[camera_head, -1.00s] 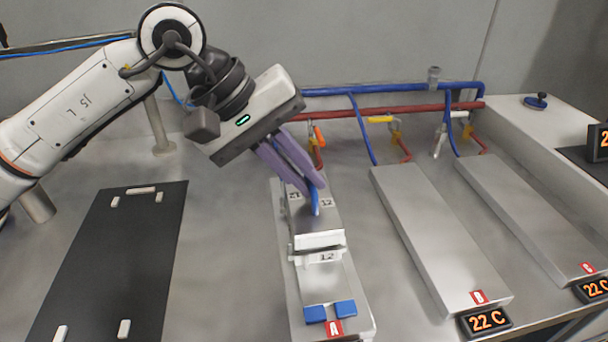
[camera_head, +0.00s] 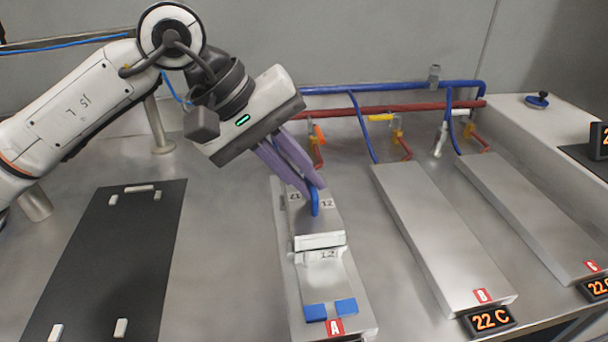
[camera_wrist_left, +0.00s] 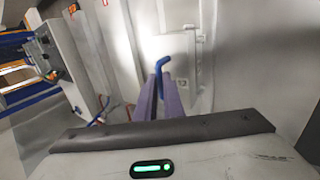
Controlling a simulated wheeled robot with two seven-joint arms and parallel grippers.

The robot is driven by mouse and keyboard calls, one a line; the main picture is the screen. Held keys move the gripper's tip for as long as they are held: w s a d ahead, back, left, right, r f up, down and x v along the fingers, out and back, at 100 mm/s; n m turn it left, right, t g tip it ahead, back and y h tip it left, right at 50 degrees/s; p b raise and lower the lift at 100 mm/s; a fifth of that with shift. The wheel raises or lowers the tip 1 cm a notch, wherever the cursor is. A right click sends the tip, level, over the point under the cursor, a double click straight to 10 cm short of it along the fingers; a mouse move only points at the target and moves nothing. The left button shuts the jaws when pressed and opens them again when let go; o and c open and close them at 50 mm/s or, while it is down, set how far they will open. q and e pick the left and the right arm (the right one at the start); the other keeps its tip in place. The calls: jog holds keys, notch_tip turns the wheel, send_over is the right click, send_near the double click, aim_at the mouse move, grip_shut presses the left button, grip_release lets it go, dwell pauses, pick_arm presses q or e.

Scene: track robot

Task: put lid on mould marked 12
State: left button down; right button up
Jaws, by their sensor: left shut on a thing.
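My left gripper (camera_head: 314,188) comes in from the upper left with its purple fingers shut on a blue handle (camera_head: 315,204). The handle rises from a grey plate that looks like the lid (camera_head: 308,222), with small number tags, one reading 12, near its far end. I cannot tell whether lid and mould touch all round. In the left wrist view the fingers (camera_wrist_left: 160,82) are at the blue handle (camera_wrist_left: 161,64). My right gripper is not in view.
Bare plates B (camera_head: 440,235) and C (camera_head: 530,215) lie to the right. Blue and red pipes (camera_head: 390,98) run behind. A black mat (camera_head: 110,265) with small white pegs lies left.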

pick_arm(q)
jog(key=shift+f+b, duration=0.15)
jog(key=shift+b, duration=0.15)
dwell(0.4)
jog(key=c, duration=1.8)
grip_release()
jog(key=shift+f, duration=0.1)
